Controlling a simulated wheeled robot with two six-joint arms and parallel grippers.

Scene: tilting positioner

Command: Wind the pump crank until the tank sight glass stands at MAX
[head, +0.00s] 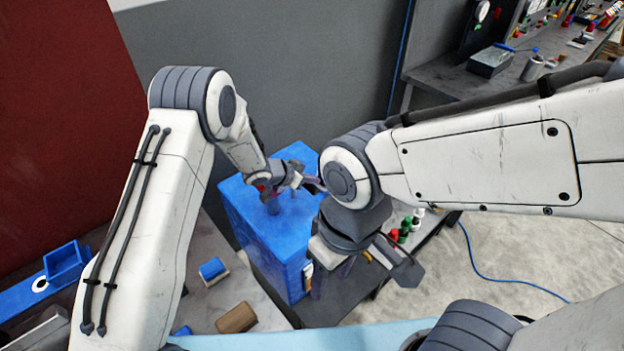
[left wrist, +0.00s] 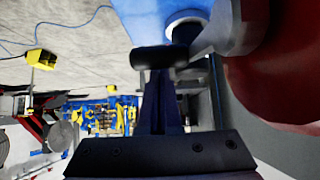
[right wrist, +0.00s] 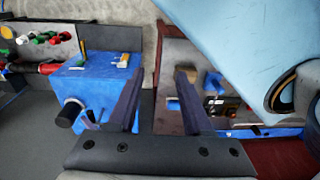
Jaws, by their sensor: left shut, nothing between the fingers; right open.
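The blue tank (head: 255,225) stands in the middle of the head view, and it also shows in the right wrist view (right wrist: 95,82). A black cylinder (right wrist: 68,112) projects from one side of it there. In the left wrist view, a black cylinder (left wrist: 160,57), a grey lever (left wrist: 232,28) and a large blurred red part (left wrist: 285,85) lie close ahead. My left gripper (head: 312,185) is shut and empty at the tank top, its tips by the black cylinder; contact is unclear. My right gripper (right wrist: 158,100) is open and empty near the tank. The sight glass level is not readable.
Small yellow fittings (right wrist: 82,46) sit on one tank face. Red and green knobs (head: 405,228) stand right of the tank. A blue block (head: 213,270) and a brown block (head: 236,318) lie on the bench. A grey wall rises behind; open floor (head: 520,250) lies to the right.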

